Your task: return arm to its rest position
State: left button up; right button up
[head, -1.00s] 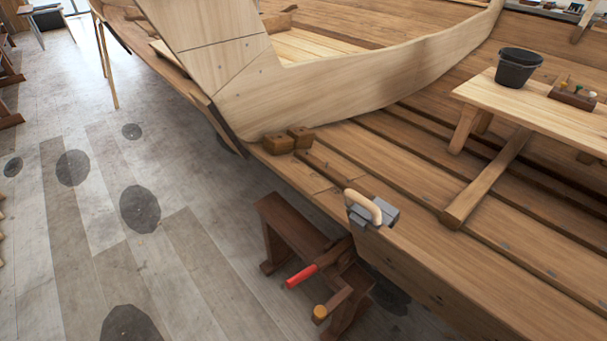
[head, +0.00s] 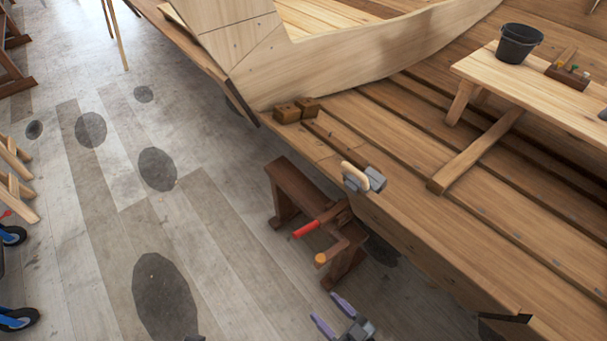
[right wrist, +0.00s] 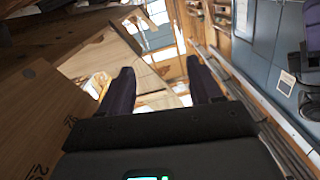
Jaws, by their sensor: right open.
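My right gripper (head: 323,306) shows at the bottom edge of the head view, over the plank floor and below the dark wooden bench. Its two purple fingers are apart with nothing between them. In the right wrist view, the same gripper (right wrist: 160,65) has its dark fingers spread and empty, with wooden boards and part of the room beyond. Most of the right arm is outside the head view. My left gripper cannot be made out; only a small unclear dark shape touches the bottom edge.
The hull's planked side (head: 440,250) runs diagonally right of the gripper. A dark bench (head: 290,190) with a red handle stands close above it. A grey block tool (head: 375,180) sits at the plank edge. A black bucket (head: 519,44) stands on a table (head: 560,92).

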jog(key=w+d+r+m+g+h+p, duration=0.2)
jog(key=d+r+m+h+p, duration=0.2)
jog(key=d+r+h, duration=0.4)
jog(key=s+d+m+g+h, duration=0.1)
jog(key=s+d+g+h, duration=0.3)
jog(key=s+d+g, duration=0.55)
pick_arm(q)
notch_tip(320, 180, up, 43)
jog(key=p, duration=3.7)
jog(key=shift+w+p, duration=0.25)
jog(key=shift+p, duration=0.05)
pick_arm(e)
notch_tip(320, 180, up, 38)
jog(key=s+a+t, duration=0.1)
jog(key=a+t, duration=0.1)
jog(key=shift+f, duration=0.15)
pick_arm(q)
jog(key=shift+d, duration=0.15)
pick_arm(e)
jog(key=shift+s, duration=0.1)
